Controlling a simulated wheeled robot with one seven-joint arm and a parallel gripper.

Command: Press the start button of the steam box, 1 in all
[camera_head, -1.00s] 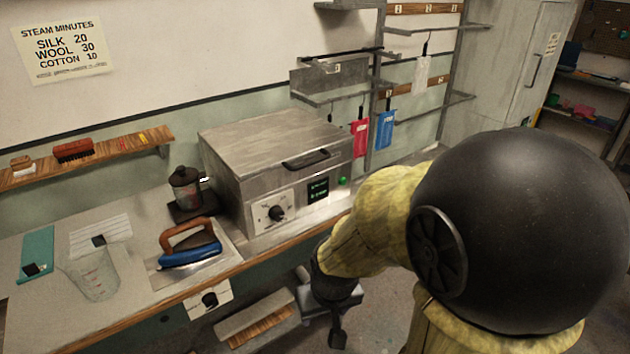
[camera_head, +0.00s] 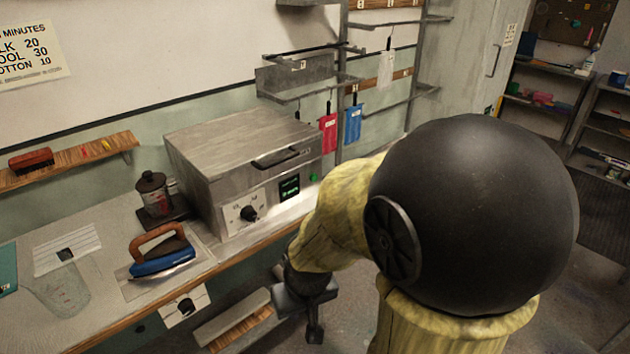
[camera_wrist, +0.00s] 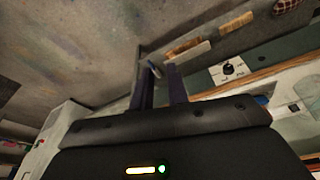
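The steam box (camera_head: 205,142) is a grey metal box with a dark lid handle, standing on the bench at its back. Its front carries a white dial plate with a black knob (camera_head: 249,213), a dark display (camera_head: 290,188) with green text, and a small green start button (camera_head: 313,177) at the right end. My gripper (camera_head: 315,332) hangs in front of the bench, below and apart from the button. In the wrist view my gripper (camera_wrist: 164,75) shows two dark fingers with a narrow empty gap between them. The button cannot be made out in the wrist view.
A blue iron (camera_head: 162,264), a dark lidded pot (camera_head: 153,192) and a clear beaker (camera_head: 60,290) stand on the bench left of the box. A knob plate (camera_head: 185,306) is on the bench front. Red and blue tags (camera_head: 353,124) hang from a rack at the right.

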